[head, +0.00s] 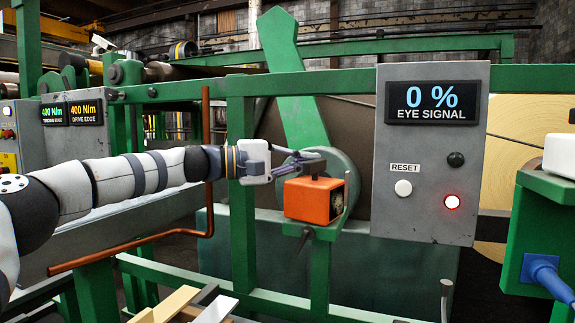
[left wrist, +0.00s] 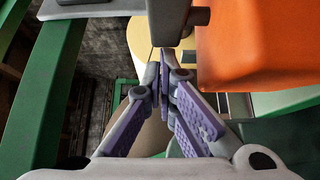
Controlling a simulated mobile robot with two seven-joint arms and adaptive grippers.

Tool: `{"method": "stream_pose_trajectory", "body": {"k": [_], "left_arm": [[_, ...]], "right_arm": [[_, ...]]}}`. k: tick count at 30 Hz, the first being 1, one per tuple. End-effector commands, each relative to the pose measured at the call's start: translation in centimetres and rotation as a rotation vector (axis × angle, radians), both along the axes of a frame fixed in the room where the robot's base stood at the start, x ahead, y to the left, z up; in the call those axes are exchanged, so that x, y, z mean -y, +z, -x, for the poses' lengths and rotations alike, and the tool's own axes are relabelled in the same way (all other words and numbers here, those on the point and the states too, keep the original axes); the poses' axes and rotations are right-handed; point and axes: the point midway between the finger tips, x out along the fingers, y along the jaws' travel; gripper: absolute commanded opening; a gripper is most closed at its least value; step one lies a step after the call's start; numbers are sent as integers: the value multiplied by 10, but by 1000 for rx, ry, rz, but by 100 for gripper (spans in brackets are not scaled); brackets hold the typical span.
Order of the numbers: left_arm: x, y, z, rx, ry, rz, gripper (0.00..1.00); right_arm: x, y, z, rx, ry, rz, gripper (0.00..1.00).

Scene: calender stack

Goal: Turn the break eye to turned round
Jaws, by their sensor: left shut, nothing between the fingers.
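The break eye appears to be the orange box (head: 312,199) on a green bracket in the middle of the head view. My right gripper is out of view.
A green post (head: 242,215) and a brown pipe (head: 207,135) stand near my left arm. A green box (head: 535,215) stands at right.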

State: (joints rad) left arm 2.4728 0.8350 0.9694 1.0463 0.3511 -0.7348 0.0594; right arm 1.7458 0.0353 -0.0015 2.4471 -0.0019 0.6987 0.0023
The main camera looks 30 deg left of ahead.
Motion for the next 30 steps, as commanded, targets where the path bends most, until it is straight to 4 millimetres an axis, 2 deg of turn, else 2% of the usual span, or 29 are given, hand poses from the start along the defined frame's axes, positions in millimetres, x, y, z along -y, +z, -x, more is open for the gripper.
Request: {"method": "stream_pose_trajectory", "body": {"k": [12, 30], "left_arm": [[12, 0, -4, 0, 15, 0, 0], [16, 1, -5, 1, 14, 1, 0]], "right_arm": [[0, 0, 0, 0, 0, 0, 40], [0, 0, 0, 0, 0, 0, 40]]}}
